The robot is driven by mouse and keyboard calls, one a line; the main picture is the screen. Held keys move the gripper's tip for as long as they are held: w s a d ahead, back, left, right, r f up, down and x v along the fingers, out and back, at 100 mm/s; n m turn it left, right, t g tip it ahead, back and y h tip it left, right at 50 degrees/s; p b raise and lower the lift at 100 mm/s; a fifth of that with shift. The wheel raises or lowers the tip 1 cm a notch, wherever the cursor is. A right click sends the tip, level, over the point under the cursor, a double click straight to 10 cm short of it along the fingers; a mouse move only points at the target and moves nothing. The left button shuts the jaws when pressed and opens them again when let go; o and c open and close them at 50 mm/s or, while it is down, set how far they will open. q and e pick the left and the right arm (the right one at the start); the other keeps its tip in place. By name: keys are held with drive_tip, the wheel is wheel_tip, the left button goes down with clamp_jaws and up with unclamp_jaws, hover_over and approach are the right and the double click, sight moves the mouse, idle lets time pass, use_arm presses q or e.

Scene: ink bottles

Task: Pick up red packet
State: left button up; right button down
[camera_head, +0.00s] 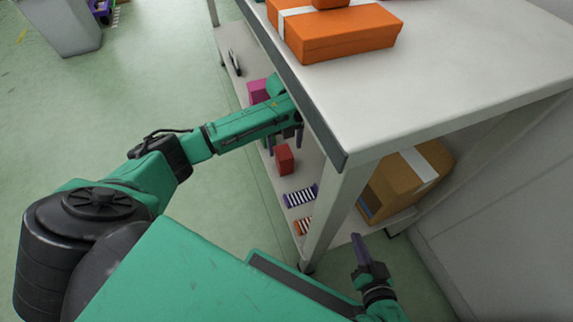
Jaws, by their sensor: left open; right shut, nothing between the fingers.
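The red packet (284,160) stands on the lower shelf of the table, a small red box near the shelf's open left side. My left arm reaches in under the tabletop from the left. My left gripper (285,140) is open just above and behind the red packet, with its fingers pointing down and partly hidden by the tabletop edge. I see no contact with the packet, but the exact gap is unclear. My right gripper (359,246) is shut and empty, low at the front beside the table leg.
The tabletop (430,80) overhangs the shelf. An orange box (335,30) lies on top.

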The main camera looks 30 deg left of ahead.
use_arm(q)
drive_tip(key=f+b, duration=0.1)
drive_tip(key=f, duration=0.1)
drive_tip(key=f+b, duration=0.1)
drive_tip(key=f, duration=0.1)
drive_tip(key=f+b, duration=0.1)
drive_tip(key=f, duration=0.1)
drive_tip(key=shift+s+a, duration=0.2)
drive_tip(key=shift+s, duration=0.1)
drive_tip(key=shift+f+b, duration=0.35)
drive_tip(key=shift+f, duration=0.25)
drive_tip(key=shift+r, duration=0.1)
drive_tip(key=c, duration=1.5)
use_arm(e)
drive_tip(key=w+t, duration=0.1)
drive_tip(key=w+f+t, duration=0.1)
drive_tip(key=w, duration=0.1)
drive_tip(key=shift+f, duration=0.2)
